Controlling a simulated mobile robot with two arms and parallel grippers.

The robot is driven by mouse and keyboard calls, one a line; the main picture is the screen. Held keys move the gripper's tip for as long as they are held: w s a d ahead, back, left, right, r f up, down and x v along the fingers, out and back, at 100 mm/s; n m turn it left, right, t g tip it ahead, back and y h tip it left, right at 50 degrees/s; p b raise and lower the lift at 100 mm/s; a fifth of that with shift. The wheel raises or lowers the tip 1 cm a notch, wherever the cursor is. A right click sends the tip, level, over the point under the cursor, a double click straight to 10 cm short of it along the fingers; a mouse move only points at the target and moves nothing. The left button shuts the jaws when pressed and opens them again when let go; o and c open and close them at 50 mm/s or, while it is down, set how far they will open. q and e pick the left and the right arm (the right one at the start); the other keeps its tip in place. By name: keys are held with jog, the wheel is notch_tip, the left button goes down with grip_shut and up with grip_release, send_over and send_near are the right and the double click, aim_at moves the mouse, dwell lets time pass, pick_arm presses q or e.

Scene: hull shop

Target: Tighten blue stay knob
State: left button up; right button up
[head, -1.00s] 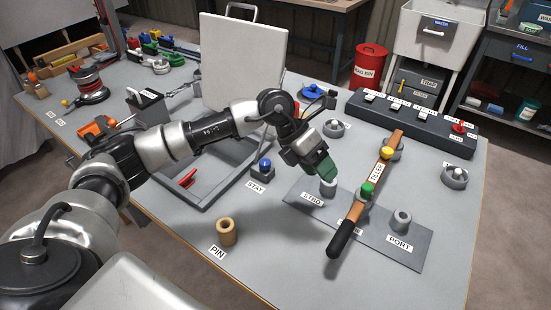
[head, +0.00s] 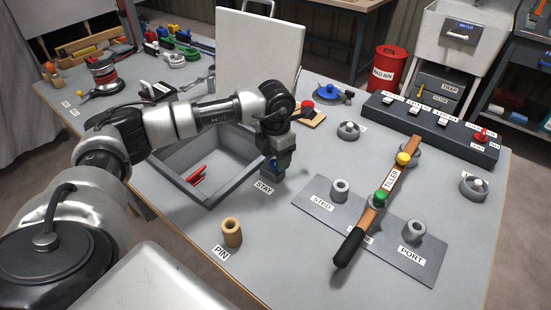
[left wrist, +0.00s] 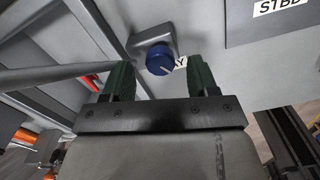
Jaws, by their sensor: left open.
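The blue stay knob (left wrist: 159,60) sits on a small grey block (left wrist: 160,35) in the left wrist view, with a short pale mark near its edge. In the head view the block stands behind the STAY label (head: 265,188), and my gripper mostly hides the knob. My left gripper (head: 279,160) points down over the knob. Its two green fingers are open, one on each side of the knob in the left wrist view, with gaps between them and the knob. I cannot tell how far down they reach. My right gripper is not in view.
The STBD post (head: 340,190), the tiller (head: 376,205) and the PORT post (head: 412,230) stand to the right. A wooden PIN cylinder (head: 231,233) stands in front.

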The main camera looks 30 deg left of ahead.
pick_arm(q)
jog(key=shift+f, duration=0.8)
jog(key=c, duration=0.9)
